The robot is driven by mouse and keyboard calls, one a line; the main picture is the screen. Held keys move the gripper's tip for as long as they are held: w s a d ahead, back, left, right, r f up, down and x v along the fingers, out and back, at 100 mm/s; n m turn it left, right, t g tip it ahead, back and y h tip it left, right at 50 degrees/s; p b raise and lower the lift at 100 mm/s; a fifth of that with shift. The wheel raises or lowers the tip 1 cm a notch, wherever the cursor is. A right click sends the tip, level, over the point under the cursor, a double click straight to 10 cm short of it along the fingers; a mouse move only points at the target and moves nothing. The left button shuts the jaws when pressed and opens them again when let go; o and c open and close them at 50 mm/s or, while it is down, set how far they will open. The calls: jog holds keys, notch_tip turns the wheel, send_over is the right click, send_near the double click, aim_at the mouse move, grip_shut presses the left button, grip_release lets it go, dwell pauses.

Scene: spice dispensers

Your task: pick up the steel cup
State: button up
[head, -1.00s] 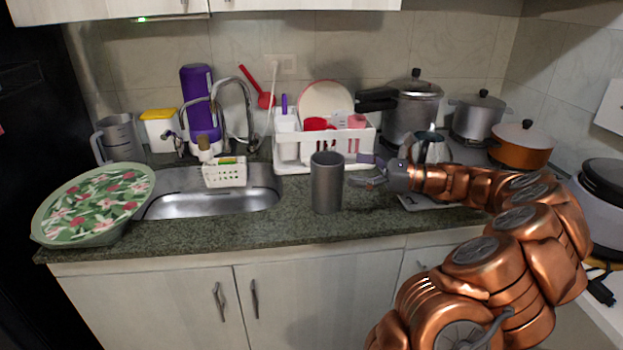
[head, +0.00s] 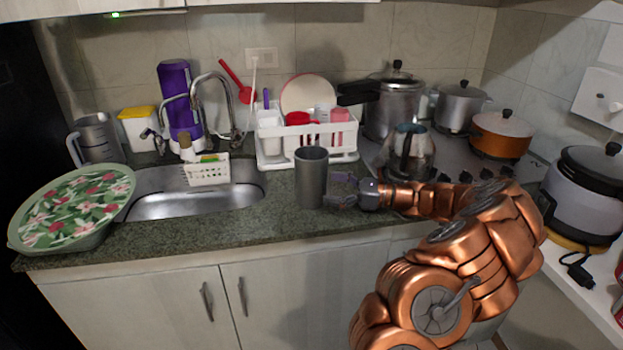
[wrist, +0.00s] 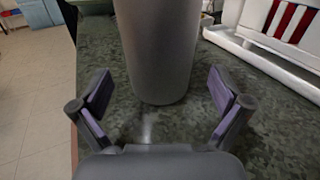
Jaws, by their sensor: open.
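The steel cup (head: 311,177) is a tall grey cylinder standing upright on the dark green stone counter, right of the sink. In the wrist view the cup (wrist: 158,50) stands straight ahead, its top cut off by the frame. My gripper (head: 338,190) is at the cup's right side, pointing left at its lower half. In the wrist view my gripper (wrist: 162,97) is open, with one purple-padded finger on each side of the cup's line. The cup lies just beyond the fingertips, and visible gaps separate it from both pads.
A white dish rack (head: 307,157) stands close behind the cup. The sink (head: 195,200) with a white basket (head: 207,172) lies left. A glass kettle (head: 408,155) and pots are behind my arm. The counter's front edge is near the cup.

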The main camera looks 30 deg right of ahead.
aim_at(312, 184)
jog(key=x, duration=0.5)
jog(key=shift+w+a, duration=0.1)
jog(key=c, duration=1.1)
jog(key=shift+c, duration=0.6)
jog(key=shift+r, duration=0.2)
